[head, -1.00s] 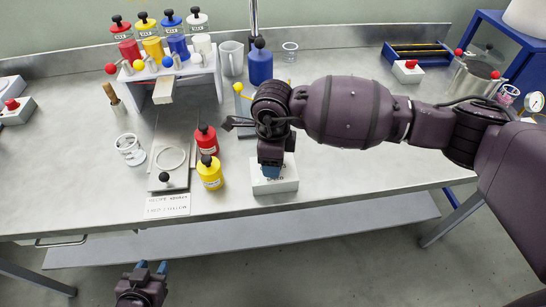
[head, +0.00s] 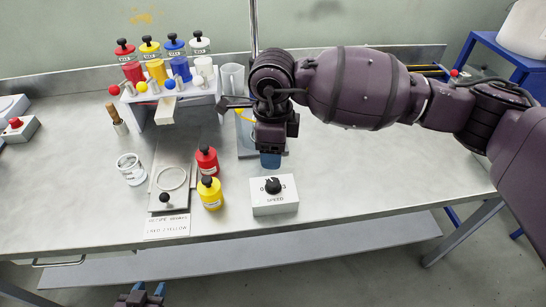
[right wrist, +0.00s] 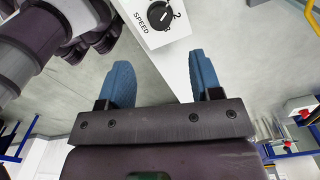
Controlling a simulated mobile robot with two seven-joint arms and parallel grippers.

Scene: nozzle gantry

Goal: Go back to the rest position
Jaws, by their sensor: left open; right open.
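My right gripper (head: 270,160) hangs over the bench, behind and above the white speed box (head: 274,207) with its black knob. In the right wrist view its two blue fingers (right wrist: 160,85) stand apart with nothing between them. The speed box (right wrist: 155,22) shows at the top of that view, clear of the fingers. My left gripper (head: 138,295) is at the bottom edge of the head view, in front of the bench, mostly cut off. Its blue fingertips are apart and empty.
The steel bench (head: 350,175) is clear to the right of the speed box. A red bottle (head: 207,161) and a yellow bottle (head: 210,194) stand left of it, beside a plate with a ring (head: 172,179). A nozzle gantry (head: 170,98) with several coloured bottles stands behind. A blue cart (head: 490,50) is at right.

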